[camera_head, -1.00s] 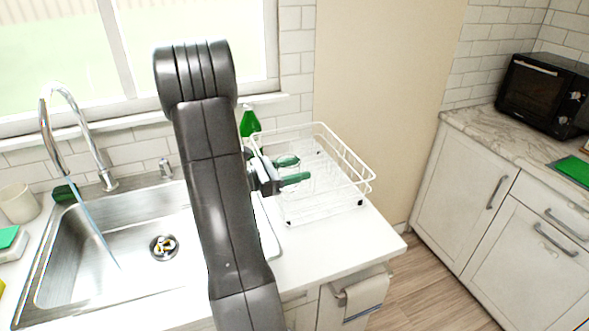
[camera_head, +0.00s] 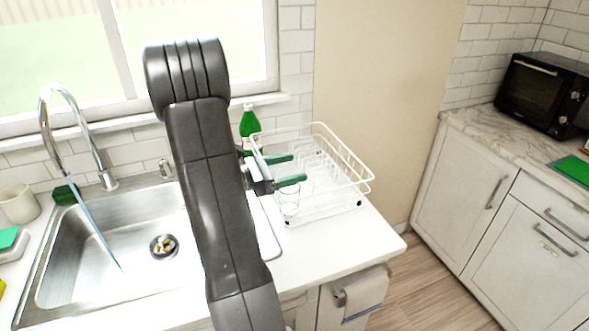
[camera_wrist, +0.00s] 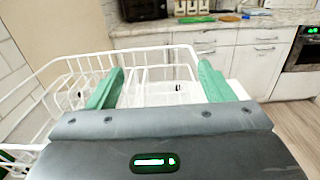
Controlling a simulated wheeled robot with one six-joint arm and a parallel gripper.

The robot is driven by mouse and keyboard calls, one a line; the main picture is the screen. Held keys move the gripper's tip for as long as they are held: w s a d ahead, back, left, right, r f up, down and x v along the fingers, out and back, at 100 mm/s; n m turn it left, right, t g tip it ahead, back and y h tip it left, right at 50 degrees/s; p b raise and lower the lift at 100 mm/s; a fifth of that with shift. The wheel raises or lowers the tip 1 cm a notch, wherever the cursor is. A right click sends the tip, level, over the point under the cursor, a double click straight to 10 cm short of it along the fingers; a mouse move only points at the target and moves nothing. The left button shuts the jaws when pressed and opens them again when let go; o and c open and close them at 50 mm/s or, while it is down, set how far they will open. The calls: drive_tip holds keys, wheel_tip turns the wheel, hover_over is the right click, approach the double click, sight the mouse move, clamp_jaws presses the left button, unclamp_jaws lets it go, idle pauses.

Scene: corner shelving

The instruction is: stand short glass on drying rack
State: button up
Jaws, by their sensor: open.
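The short glass (camera_head: 288,203) is clear and hard to make out in the head view. It appears upright at the near left corner of the white wire drying rack (camera_head: 330,207), below the nearer finger. I cannot tell whether its base rests fully on the rack. My gripper (camera_head: 299,167) is open, with its two green fingers above the rack's left part. In the wrist view my gripper (camera_wrist: 163,75) shows its fingers spread apart with nothing between them. The rack (camera_wrist: 150,50) lies ahead and to the left there; the glass is not visible in that view.
The steel sink (camera_head: 130,245) with its tall faucet (camera_head: 75,120) is left of the rack. A green bottle (camera_head: 249,122) stands behind the rack's left end. A towel (camera_head: 366,293) hangs below the counter front. The rack's right part looks empty.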

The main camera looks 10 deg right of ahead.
drive_tip(key=s+a+b, duration=0.2)
drive_tip(key=a, duration=0.8)
drive_tip(key=shift+a, duration=0.2)
drive_tip(key=shift+c, duration=0.2)
